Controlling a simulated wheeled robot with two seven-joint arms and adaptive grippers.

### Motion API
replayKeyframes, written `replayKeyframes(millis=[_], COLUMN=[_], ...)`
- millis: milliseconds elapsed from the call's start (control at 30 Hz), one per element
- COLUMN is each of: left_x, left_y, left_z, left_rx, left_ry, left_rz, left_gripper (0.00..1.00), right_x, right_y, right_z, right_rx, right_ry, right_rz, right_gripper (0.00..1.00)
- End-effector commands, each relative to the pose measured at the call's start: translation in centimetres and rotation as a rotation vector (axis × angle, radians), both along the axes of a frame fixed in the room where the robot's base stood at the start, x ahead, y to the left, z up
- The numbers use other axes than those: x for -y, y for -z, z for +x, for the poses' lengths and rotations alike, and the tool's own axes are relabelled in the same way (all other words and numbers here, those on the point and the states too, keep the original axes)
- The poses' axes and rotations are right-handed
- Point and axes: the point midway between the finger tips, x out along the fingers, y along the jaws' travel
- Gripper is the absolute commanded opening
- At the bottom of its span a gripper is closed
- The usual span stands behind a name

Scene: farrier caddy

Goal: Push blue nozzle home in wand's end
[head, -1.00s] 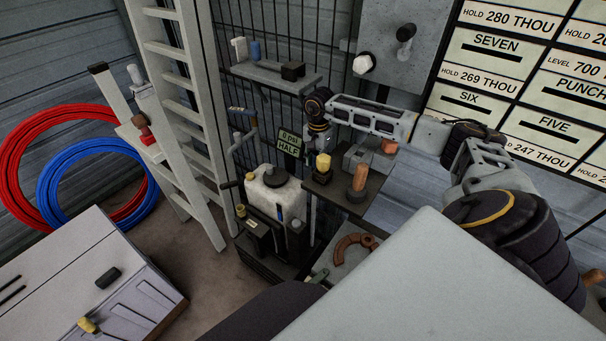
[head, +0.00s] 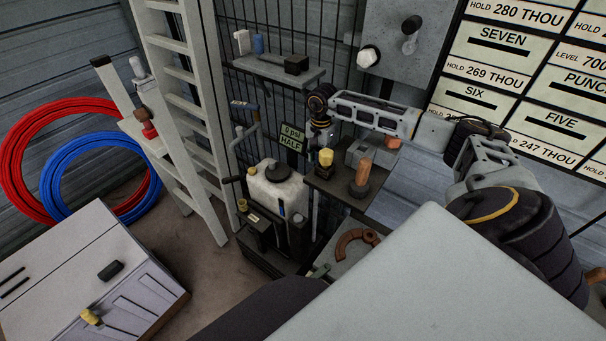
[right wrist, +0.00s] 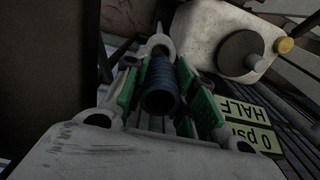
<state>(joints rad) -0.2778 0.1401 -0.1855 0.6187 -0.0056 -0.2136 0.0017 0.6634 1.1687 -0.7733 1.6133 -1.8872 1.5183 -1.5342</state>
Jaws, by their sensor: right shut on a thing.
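My right gripper (head: 321,127) points down beside the small sign, above the dark bench shelf. In the right wrist view the right gripper (right wrist: 156,88) has its green-padded fingers shut on the ribbed blue nozzle (right wrist: 161,88). The nozzle's round dark end faces the camera. A pale pointed piece (right wrist: 159,40) shows just beyond the nozzle; I cannot tell whether it is the wand's end or touches the nozzle. A grey pipe-like piece with a blue part (head: 245,106), possibly the wand, is at the rack left of the gripper. My left gripper is not in view.
A white tank with a black cap (head: 276,183) stands below left of the gripper. The "0 psi HALF" sign (head: 291,137) is close to the gripper. A yellow-topped item (head: 326,157) and an orange-handled item (head: 362,173) stand on the dark shelf below. A grey shelf (head: 270,68) is above left.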

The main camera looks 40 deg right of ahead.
Motion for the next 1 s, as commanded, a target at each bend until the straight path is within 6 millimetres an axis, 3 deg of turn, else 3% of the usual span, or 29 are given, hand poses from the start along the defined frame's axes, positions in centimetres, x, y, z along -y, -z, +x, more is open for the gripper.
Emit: replayKeyframes(millis=[1000], left_x=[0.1], left_y=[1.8], left_z=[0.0], left_rx=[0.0], left_ry=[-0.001], left_rz=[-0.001], left_gripper=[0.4], right_x=[0.0], right_y=[2.5], right_z=[0.0], right_rx=[0.001], right_ry=[0.0], right_rz=[0.0], right_gripper=[0.0])
